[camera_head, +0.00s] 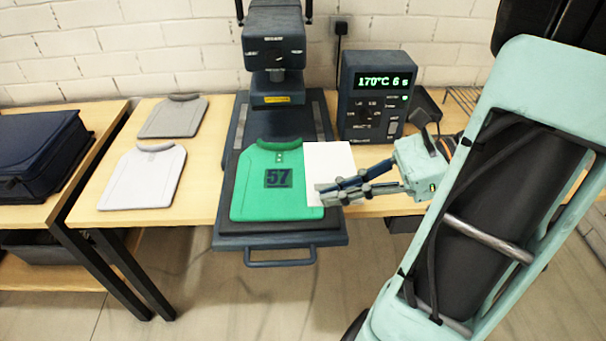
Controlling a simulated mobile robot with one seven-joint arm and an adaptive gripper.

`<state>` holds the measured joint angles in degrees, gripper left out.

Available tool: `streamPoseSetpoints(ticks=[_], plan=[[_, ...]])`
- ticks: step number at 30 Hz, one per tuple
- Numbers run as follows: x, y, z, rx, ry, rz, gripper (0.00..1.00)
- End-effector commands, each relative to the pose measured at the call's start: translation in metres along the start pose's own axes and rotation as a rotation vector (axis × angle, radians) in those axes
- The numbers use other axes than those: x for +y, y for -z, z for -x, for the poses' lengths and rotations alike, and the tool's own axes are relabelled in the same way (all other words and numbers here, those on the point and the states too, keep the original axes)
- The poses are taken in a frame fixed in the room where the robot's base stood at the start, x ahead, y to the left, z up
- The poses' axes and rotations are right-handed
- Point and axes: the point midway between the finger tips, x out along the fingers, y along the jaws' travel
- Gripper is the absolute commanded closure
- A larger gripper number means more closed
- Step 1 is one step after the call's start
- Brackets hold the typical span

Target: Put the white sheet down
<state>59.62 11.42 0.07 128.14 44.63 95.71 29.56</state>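The white sheet (328,157) is flat and overlaps the right edge of the green shirt (246,200), partly in front of the press's right side. I cannot tell whether it rests there or hangs just above. My gripper (321,193) comes in from the right, and both fingers show in front of the sheet's lower part, hiding some of it. A small gap shows between the fingers, but whether they pinch the sheet is unclear. The green shirt lies flat on the lower plate of the heat press (280,227) and bears a dark patch with "57" (278,178).
A control box (373,95) reading "170°C 6 s" stands right of the press. A grey shirt (173,118) and a white shirt (143,180) lie on the table (205,185) to the left. A dark blue bag (40,150) is on the far-left table.

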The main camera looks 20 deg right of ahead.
Motion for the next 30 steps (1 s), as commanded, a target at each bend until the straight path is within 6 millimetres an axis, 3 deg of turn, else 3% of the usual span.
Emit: streamPoseSetpoints(ticks=[5, 8, 11, 18, 21, 28, 30], plan=[[0.004, -0.001, 0.006, -0.001, 0.001, 0.0, 1.0], [-0.004, 0.0, 0.001, -0.002, 0.005, -0.003, 1.0], [-0.027, 0.003, -0.016, -0.003, 0.024, -0.012, 1.0], [-0.112, 0.013, -0.088, -0.003, 0.139, -0.063, 1.0], [-0.137, 0.018, -0.113, -0.002, 0.188, -0.084, 1.0], [-0.17, 0.029, -0.158, -0.002, 0.266, -0.116, 1.0], [-0.171, 0.02, -0.152, 0.0, 0.274, -0.115, 1.0]])
